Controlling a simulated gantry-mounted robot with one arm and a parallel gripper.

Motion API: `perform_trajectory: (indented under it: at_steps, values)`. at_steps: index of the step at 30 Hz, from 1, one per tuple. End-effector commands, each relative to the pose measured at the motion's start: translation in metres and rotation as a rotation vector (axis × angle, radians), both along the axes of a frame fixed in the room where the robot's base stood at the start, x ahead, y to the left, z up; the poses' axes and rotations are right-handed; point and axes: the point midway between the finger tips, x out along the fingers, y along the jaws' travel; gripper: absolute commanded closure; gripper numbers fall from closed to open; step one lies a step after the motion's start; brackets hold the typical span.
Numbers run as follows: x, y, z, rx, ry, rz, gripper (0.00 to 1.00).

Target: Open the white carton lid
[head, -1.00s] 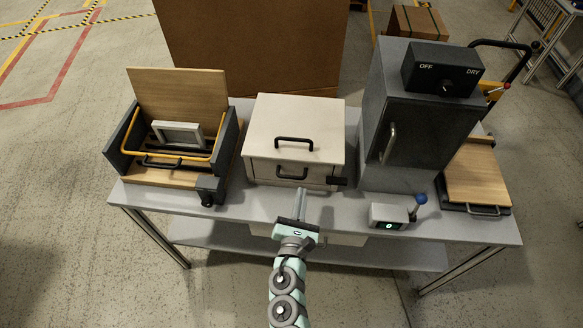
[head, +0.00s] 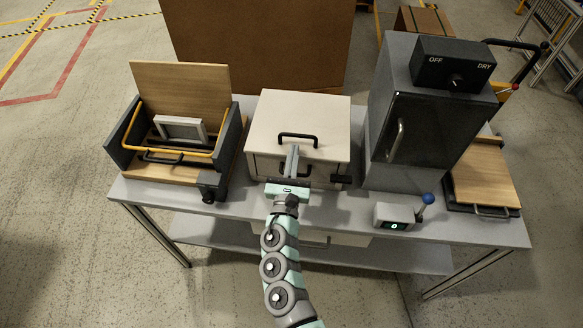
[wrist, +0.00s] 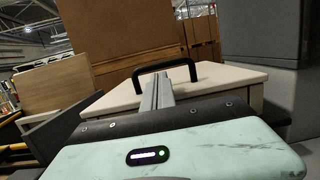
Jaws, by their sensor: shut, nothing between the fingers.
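The white carton (head: 262,140) stands in the middle of the grey table with its lid (head: 318,112) down. A black handle (head: 298,136) is on the lid near its front edge, and a second black handle low on the front is partly hidden by my gripper. My gripper (head: 292,150) is shut and empty, in front of the carton, with its fingertips just below the lid handle in the head view. In the wrist view the shut fingers (wrist: 158,84) point toward the lid handle (wrist: 164,68). I cannot tell whether they touch it.
A wooden box (head: 180,90) with a raised lid stands on the left. A grey cabinet (head: 425,135) with an OFF/DRY dial stands close on the right. A small device (head: 396,214) with a blue-knobbed lever and a wooden-topped unit (head: 480,175) are further right.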

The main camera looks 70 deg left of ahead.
Motion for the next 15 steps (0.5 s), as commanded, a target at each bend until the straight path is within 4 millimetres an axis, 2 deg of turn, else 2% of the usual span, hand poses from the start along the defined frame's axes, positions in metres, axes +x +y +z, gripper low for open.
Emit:
perform_trajectory:
  at_steps: [5, 15]
  values:
    - [0.0070, 0.0109, 0.0022, 0.000, 0.000, -0.001, 1.00]
    - [0.0075, 0.0116, 0.0024, -0.002, 0.001, -0.001, 1.00]
